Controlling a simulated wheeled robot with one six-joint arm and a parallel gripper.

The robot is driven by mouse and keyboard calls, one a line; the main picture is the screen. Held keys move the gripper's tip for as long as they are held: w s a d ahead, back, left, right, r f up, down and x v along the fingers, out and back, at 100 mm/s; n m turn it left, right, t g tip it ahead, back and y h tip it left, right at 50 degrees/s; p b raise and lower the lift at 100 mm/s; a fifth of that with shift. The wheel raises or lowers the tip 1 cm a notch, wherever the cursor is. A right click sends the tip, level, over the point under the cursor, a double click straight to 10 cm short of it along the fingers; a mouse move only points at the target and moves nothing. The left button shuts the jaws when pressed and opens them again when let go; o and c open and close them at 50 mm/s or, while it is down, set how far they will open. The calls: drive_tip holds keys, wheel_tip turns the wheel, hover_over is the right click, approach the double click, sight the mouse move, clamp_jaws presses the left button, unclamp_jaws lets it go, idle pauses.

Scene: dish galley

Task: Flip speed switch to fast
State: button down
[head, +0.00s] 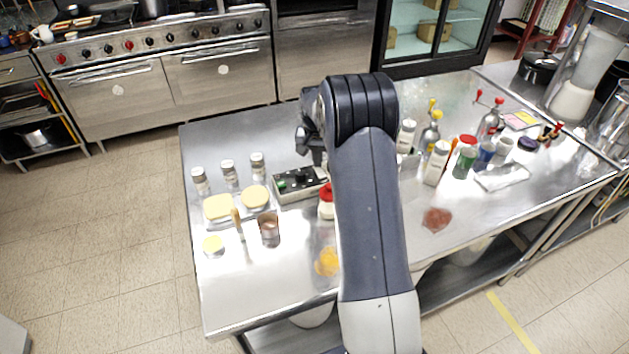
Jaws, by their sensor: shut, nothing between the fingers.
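A small control box (290,194) with a black top and pale metal sides lies on the steel table, left of my arm. A green part and small light marks show on its top. The speed switch is too small to make out, so its position cannot be told. My gripper (317,158) is shut and empty. In the picture it shows just above the right end of the box, partly hidden behind my arm. I cannot tell whether it touches the box.
The steel table (225,290) has free room at its front left. Shakers (229,170) stand left of the box, with yellow-topped pieces (255,196) and a brown cup (269,228) nearby. A red-capped container (326,203) stands close by the box's front right. Several bottles (436,163) crowd the right.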

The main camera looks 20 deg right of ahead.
drive_tip(key=shift+f, duration=0.25)
drive_tip(key=shift+r, duration=0.1)
drive_tip(key=shift+r+p, duration=2.25)
drive_tip(key=shift+r, duration=1.25)
drive_tip(key=shift+f, duration=0.1)
drive_tip(key=shift+f+b, duration=2.4)
drive_tip(key=shift+f, duration=1.1)
drive_tip(key=shift+r, duration=0.1)
